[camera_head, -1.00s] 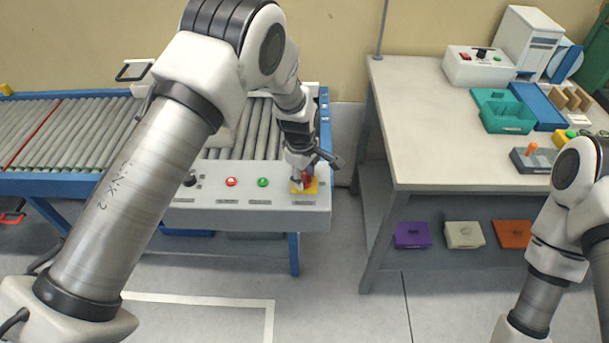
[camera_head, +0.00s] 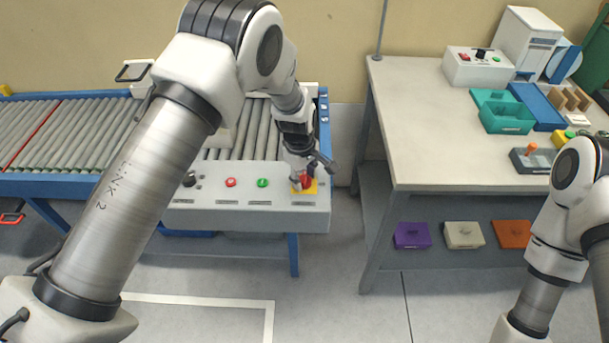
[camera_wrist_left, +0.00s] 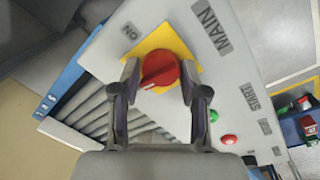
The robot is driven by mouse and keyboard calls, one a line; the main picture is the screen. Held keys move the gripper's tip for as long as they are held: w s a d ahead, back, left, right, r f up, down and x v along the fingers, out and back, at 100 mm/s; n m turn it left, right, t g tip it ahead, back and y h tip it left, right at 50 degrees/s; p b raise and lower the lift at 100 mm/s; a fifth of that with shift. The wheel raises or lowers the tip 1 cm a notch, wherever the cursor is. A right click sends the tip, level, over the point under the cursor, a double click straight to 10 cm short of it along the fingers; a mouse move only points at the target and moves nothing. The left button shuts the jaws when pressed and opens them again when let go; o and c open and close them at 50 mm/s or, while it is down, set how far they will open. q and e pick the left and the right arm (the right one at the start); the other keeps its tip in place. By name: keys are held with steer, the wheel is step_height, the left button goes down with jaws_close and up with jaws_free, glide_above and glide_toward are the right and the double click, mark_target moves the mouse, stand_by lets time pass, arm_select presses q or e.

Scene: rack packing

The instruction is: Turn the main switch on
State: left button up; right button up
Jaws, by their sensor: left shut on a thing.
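The main switch is a red rotary knob (camera_wrist_left: 160,70) on a yellow square plate (camera_wrist_left: 163,38), at the right end of the grey control panel (camera_head: 245,214). The words MAIN and ON are printed beside the plate in the left wrist view. In the head view the red knob (camera_head: 305,181) is partly covered by my left gripper (camera_head: 306,174). My left gripper comes down from above with one finger on each side of the knob and is shut on it. The knob's raised grip runs at a slant between the fingers. My right gripper is out of view; only its arm shows.
A green button (camera_head: 263,183) and a red button (camera_head: 231,182) sit left of the switch, with a black knob (camera_head: 189,180) farther left. The roller conveyor (camera_head: 75,135) lies behind. A workbench (camera_head: 425,110) with boxes stands to the right, across a gap.

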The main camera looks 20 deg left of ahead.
arm_select(q)
steer(key=m, duration=0.4)
steer(key=shift+s+f, duration=0.3)
steer(key=m, duration=0.3)
steer(key=shift+a+m+g, duration=0.1)
steer(key=shift+m+g, duration=0.3)
steer(key=m, duration=0.3)
steer(key=shift+m+b, duration=0.3)
steer(key=shift+b, duration=0.05)
steer(key=m, duration=0.4)
steer(key=shift+w+r+m+g+h, duration=0.1)
steer(key=shift+w+m+g+h, duration=0.1)
steer(key=shift+m+g+h, duration=0.15)
steer(key=shift+r, duration=0.1)
steer(key=o, duration=1.1)
steer(key=shift+c, duration=0.2)
steer(key=shift+o, duration=0.2)
steer(key=shift+w+a, duration=0.15)
steer(key=shift+r, duration=0.1)
